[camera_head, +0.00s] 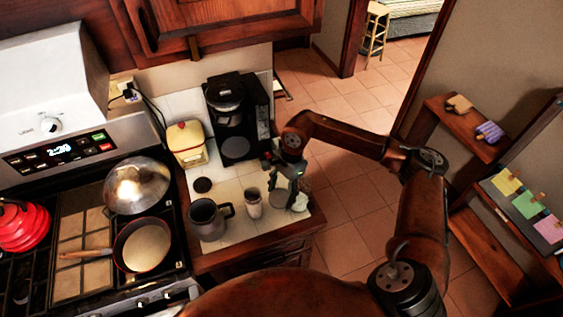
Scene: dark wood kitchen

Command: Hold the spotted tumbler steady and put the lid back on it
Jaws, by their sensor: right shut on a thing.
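A small pale tumbler (253,203) with a darker top stands upright on the tiled counter; its spots are too small to make out. A flat dark round disc (203,185) lies behind the grey mug; I cannot tell whether it is the lid. My right gripper (284,193) points down over the counter, just right of the pale tumbler. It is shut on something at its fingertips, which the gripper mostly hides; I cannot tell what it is. My left gripper is not in view.
A grey mug (208,220) stands left of the tumbler. A whitish object (300,202) sits near the counter's right edge. The stove (85,240), holding pans, adjoins on the left.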

